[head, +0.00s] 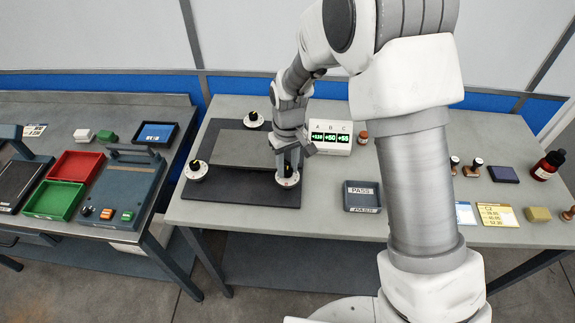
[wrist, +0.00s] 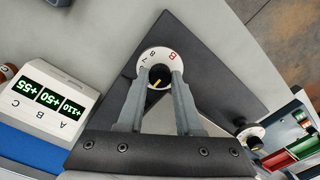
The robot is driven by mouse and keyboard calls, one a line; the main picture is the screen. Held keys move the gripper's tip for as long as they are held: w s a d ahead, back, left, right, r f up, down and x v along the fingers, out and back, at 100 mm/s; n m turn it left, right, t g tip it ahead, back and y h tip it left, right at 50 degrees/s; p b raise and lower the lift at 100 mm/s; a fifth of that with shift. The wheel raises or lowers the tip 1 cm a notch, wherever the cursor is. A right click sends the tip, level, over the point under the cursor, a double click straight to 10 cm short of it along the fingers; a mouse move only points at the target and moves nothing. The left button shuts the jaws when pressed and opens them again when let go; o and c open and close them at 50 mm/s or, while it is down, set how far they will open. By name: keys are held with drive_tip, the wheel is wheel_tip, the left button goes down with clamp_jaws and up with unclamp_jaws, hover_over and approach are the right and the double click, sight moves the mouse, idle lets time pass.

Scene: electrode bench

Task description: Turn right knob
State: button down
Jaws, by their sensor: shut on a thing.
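The right knob (head: 287,184) is a black grip with a yellow pointer line on a round white numbered dial. It stands at the front right corner of a dark mat (head: 232,193). My gripper (head: 288,172) reaches down onto it from above. In the wrist view, the two grey fingers of my gripper (wrist: 160,80) are shut on the black grip of the knob (wrist: 158,62), one on each side. Some dial marks show beyond the fingers; the near part of the dial is hidden. A white readout box (head: 330,138) shows A, B and C values, about +110, +50 and +55.
Two similar knobs stand on the mat, at the front left (head: 196,171) and at the back (head: 253,119). A grey PASS tray (head: 362,207) is right of the mat. A small brown bottle (head: 363,138) stands beside the readout box. The table between mat and tray is clear.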

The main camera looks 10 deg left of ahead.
drive_tip(key=shift+n, duration=0.3)
drive_tip(key=shift+n+b, duration=0.35)
drive_tip(key=shift+n, duration=2.25)
drive_tip(key=c, duration=0.6)
unclamp_jaws()
drive_tip(key=shift+o, duration=0.2)
drive_tip(key=shift+r, duration=0.15)
